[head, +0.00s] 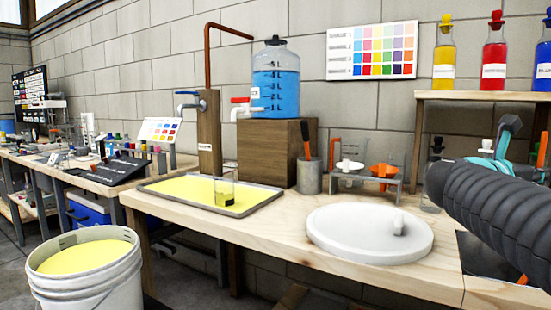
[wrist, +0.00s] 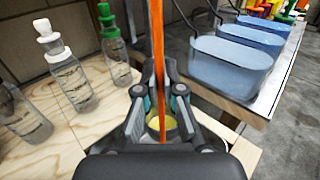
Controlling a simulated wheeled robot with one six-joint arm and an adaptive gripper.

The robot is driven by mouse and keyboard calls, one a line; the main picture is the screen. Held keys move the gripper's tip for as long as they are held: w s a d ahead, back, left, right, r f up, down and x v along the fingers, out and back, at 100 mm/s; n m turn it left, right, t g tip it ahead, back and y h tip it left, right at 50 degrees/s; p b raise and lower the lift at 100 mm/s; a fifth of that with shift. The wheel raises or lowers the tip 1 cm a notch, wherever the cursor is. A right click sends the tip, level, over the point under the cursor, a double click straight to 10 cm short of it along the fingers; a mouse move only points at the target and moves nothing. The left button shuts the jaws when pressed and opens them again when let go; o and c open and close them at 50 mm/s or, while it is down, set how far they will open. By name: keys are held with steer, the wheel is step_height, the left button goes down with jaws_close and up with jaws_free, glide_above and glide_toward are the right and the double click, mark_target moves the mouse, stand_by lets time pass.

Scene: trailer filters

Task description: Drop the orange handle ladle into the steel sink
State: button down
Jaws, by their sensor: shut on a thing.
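In the wrist view my gripper (wrist: 160,88) is shut on a long thin orange handle (wrist: 158,35), the ladle's. The handle stands between the fingers and runs up out of the frame. A small round yellow patch (wrist: 154,123) shows below the fingers; I cannot tell whether it belongs to the ladle. In the head view my arm comes in at the right edge, and the gripper's hold is not clear there. A dark recess (head: 487,262) in the bench lies under my arm; I cannot tell whether it is the steel sink.
A round white disc (head: 370,238) lies on the bench left of my arm. A yellow-filled tray (head: 165,190) and a white bucket (head: 95,285) stand further left. In the wrist view, bottles (wrist: 70,75) stand left of the gripper and blue tubs (wrist: 230,70) right.

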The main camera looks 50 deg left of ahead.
steer(key=shift+d+f+b, duration=0.1)
steer(key=shift+f+b, duration=1.4)
steer(key=shift+f, duration=0.25)
steer(key=c, duration=1.2)
jaws_free()
steer(key=v, duration=1.2)
steer(key=shift+r, duration=0.15)
